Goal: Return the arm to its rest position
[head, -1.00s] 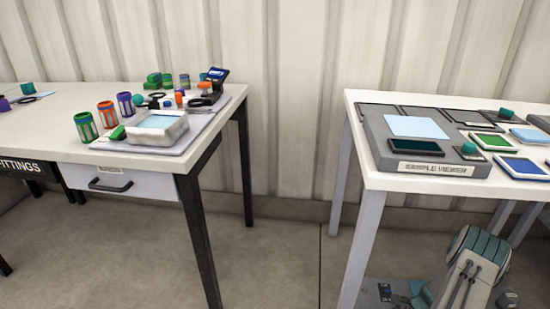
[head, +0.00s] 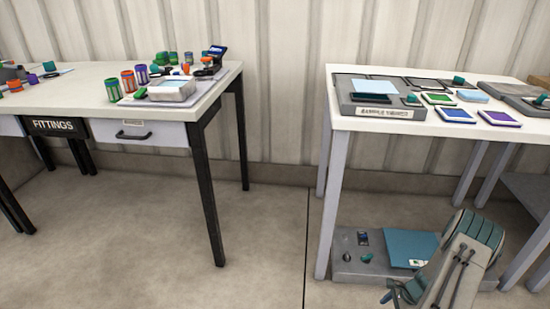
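A grey and teal segment of my arm (head: 458,262) shows at the bottom right in the head view, in front of the right table. It is tilted, with dark cables along its side. A small teal and blue part beside it at the bottom edge is too cut off to make out. I cannot make out my gripper's fingers in this view, nor whether they hold anything.
The right table (head: 340,125) carries a grey sample board (head: 345,108) and several coloured pads. Beneath it a grey base (head: 345,272) bears a teal sheet (head: 410,245). The left table (head: 60,100) has jars and a white tray (head: 172,90). Open floor (head: 255,240) lies between.

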